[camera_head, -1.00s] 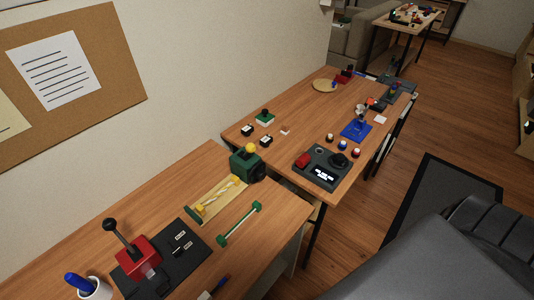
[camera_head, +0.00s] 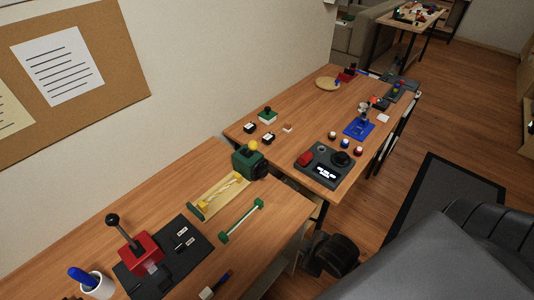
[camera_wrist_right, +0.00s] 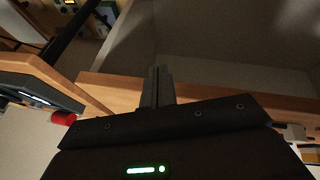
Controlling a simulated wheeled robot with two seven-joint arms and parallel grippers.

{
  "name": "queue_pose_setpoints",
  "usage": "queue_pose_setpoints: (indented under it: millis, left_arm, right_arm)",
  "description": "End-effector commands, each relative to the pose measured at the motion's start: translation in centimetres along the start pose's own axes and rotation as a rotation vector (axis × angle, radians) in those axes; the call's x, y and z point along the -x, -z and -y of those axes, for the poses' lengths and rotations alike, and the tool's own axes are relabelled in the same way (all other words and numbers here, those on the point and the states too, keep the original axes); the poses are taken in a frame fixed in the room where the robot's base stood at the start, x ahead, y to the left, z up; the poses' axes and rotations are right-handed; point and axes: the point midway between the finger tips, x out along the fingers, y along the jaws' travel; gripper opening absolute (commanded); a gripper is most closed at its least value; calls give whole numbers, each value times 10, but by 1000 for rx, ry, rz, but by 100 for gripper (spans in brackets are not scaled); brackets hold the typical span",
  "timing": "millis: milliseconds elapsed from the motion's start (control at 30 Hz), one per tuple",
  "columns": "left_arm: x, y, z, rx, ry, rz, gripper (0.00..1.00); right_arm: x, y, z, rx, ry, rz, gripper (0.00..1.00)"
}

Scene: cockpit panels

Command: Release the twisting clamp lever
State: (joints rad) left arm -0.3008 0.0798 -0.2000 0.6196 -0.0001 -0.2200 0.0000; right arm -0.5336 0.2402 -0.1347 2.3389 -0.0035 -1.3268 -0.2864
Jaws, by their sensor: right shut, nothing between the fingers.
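I cannot tell for certain which fixture is the twisting clamp lever. A blue base with a small grey upright part (camera_head: 358,127) stands on the far table, too small to make out its lever. A green block with a yellow ball knob (camera_head: 249,160) stands at the near table's far end. A red block with a black-knobbed lever (camera_head: 140,254) stands on a dark plate at the near left. My right gripper (camera_wrist_right: 158,72) is shut and empty in the right wrist view, close to a wooden edge and away from these fixtures. My left gripper is not in view.
A dark control box with a red button (camera_head: 322,165) sits on the far table's near end. A pen cup (camera_head: 97,286) stands at the near left.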

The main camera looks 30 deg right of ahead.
Motion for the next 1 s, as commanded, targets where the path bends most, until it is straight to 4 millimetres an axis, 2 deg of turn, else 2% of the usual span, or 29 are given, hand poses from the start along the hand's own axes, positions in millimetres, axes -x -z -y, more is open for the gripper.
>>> queue_pose_setpoints:
  millis: [33,267,367,600,700,833,1000]
  left_arm:
    - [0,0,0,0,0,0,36]
    - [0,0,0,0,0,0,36]
    - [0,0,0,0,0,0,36]
    - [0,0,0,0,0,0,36]
    - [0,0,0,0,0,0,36]
    - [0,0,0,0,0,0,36]
    - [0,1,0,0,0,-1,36]
  right_arm:
    - [3,7,-13,114,-34,-38,0]
    - [4,42,-68,711,-221,-189,0]
    - [4,60,-96,1042,-347,-246,0]
    - [20,109,-168,2027,-814,-296,0]
    - [31,121,-188,2343,-1009,-270,0]
    - [44,131,-203,2609,-1208,-229,0]
    - [53,136,-212,2755,-1338,-192,0]
